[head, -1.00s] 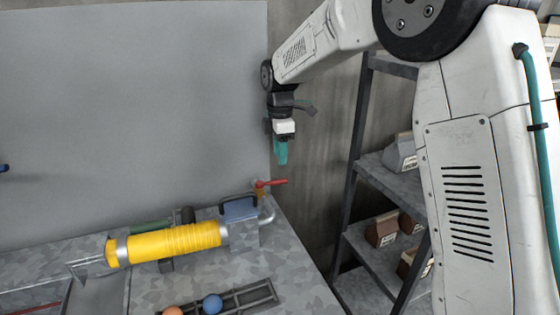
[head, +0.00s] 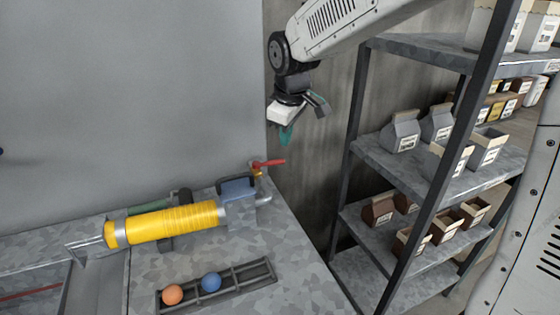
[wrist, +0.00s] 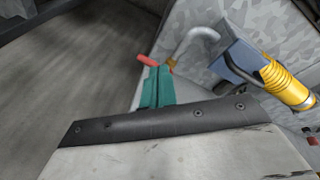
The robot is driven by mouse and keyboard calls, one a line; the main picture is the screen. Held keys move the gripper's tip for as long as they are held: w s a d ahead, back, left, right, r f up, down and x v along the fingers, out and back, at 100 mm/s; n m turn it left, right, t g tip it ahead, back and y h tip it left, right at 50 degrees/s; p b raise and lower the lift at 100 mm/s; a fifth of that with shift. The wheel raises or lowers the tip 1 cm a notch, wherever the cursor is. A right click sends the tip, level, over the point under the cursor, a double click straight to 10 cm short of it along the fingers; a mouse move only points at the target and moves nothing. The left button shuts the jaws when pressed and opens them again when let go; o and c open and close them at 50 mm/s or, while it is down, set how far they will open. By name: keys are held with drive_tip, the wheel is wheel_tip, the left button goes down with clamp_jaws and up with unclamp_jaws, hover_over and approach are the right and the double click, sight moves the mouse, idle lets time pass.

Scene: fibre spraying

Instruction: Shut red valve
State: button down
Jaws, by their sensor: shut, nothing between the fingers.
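The red valve handle (head: 269,163) sits on a brass fitting at the pipe end, at the right back corner of the bench in the head view. The handle sticks out to the right, roughly level. It also shows in the wrist view (wrist: 147,60), just beyond the teal fingertips. My gripper (head: 285,137) hangs above and slightly right of the handle, apart from it in the head view. Its teal fingers are together and empty. In the wrist view the gripper (wrist: 157,85) partly covers the valve fitting.
A yellow cylinder (head: 172,222) with a blue block (head: 237,188) lies on the bench left of the valve. A slotted rack (head: 240,281) holds an orange ball (head: 172,295) and a blue ball (head: 211,282). Shelves (head: 400,160) with cartons stand at the right, beyond a gap.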

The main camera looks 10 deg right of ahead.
sight(280, 161)
drive_tip(key=w+f+m, duration=0.1)
drive_tip(key=f+m, duration=0.2)
drive_tip(key=f, duration=0.1)
drive_tip(key=w+f+m+t, duration=0.1)
drive_tip(key=w+f+m, duration=0.1)
drive_tip(key=f+m, duration=0.1)
drive_tip(key=w+f+m, duration=0.2)
drive_tip(key=f+m, duration=0.1)
drive_tip(key=f, duration=0.1)
drive_tip(key=shift+f, duration=0.3)
drive_tip(key=shift+w, duration=0.6)
